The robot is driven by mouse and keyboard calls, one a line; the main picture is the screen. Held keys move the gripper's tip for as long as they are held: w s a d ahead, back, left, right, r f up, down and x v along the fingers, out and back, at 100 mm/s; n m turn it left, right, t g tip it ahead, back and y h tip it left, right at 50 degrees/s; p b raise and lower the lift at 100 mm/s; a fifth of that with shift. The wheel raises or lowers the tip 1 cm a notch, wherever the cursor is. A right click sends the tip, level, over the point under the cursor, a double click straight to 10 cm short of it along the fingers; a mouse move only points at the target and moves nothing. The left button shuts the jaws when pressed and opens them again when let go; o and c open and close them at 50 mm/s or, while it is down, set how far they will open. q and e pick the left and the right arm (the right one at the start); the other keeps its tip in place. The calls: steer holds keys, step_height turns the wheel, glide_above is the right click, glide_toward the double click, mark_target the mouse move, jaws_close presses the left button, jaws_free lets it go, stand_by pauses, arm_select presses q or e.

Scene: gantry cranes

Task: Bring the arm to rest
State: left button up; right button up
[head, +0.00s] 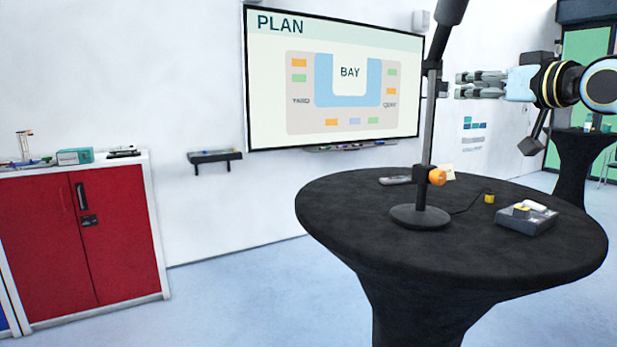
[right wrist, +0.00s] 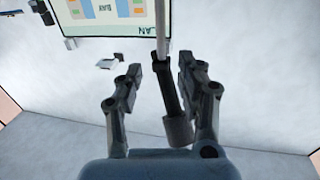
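A stand (head: 427,150) rises from a round base on the black table. A tilted dark upper arm (head: 445,40) leads up from its pole, its thicker end cut by the top edge; an orange knob (head: 437,176) sits low on the pole. My right gripper (head: 458,84) comes from the right, fingers apart, tips just right of the pole. In the right wrist view, which is upside down, the gripper (right wrist: 158,72) is open; the dark arm (right wrist: 168,90) and its thicker end show between the fingers, with no clear contact. My left gripper is out of view.
A wall screen (head: 340,75) hangs behind. A red cabinet (head: 95,235) stands left; the floor between is clear.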

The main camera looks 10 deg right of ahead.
steer(key=s+a+f+g+h, duration=0.1)
steer(key=s+a+f+g, duration=0.3)
steer(key=f, duration=0.8)
steer(key=s+a+f+g, duration=0.2)
steer(key=s+a+f, duration=0.4)
steer(key=f, duration=0.7)
steer(key=s+a+f+m+g+h, duration=0.15)
steer(key=s+f+g, duration=0.4)
steer(key=s, duration=0.95)
steer(key=s+a+f+n+g+h, duration=0.1)
steer(key=s+a+f+g, duration=0.15)
steer(key=s+f, duration=0.9)
steer(key=s+d+f+g+b, duration=0.1)
steer(key=s+d+f+b, duration=0.3)
steer(key=f, duration=1.4)
steer(key=s+a+f+g+b, duration=0.1)
steer(key=f+b, duration=0.6)
steer(key=f, duration=1)
steer(key=s+d+f+b, duration=0.1)
steer(key=s+f+b, duration=0.5)
steer(key=s+f, duration=1.1)
step_height(320, 180, down, 5)
steer(key=shift+s+d+r+m+g+b, duration=0.1)
steer(key=shift+s+d+m+g+b, duration=0.1)
steer(key=shift+s+m+g+b, duration=0.2)
